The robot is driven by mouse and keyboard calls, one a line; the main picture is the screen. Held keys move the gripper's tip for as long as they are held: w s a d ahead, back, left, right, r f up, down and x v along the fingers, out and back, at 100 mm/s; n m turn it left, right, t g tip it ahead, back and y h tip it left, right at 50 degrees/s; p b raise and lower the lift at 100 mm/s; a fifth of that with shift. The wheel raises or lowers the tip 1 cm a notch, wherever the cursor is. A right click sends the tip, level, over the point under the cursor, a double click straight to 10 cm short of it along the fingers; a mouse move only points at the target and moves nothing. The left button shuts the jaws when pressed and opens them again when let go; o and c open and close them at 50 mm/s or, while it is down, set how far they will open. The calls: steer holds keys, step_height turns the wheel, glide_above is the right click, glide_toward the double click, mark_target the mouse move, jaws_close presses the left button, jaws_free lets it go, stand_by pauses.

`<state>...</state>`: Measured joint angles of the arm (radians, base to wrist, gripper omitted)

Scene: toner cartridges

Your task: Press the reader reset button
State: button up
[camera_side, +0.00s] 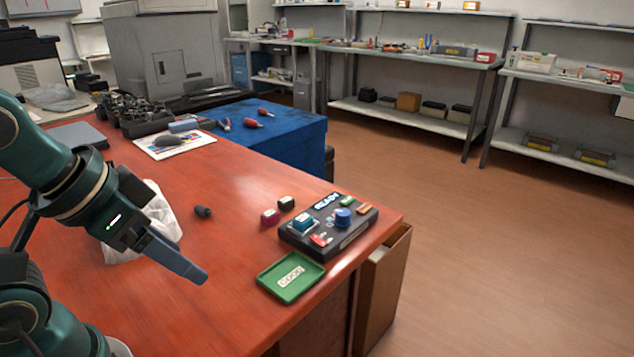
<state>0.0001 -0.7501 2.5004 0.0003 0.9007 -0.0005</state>
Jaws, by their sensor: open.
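The reader (336,244) is a dark box with a white label, near the right edge of the red-brown table. A round blue knob or button (343,217) stands on its top right of centre. A small red part (320,240) shows at its front; I cannot tell which of these is the reset button. A cyan-topped block (304,223) sits at the reader's left. My gripper (203,277) is above the table, left of the reader and apart from it, pointing down and right. Its jaws are seen side-on and hold nothing visible.
A green tray (268,283) marked GOOD lies in front of the reader. Magenta (270,217) and black (286,203) cartridges stand left of it. Table between is clear.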

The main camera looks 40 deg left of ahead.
stand_by(0.3)
jaws_close()
stand_by(1.6)
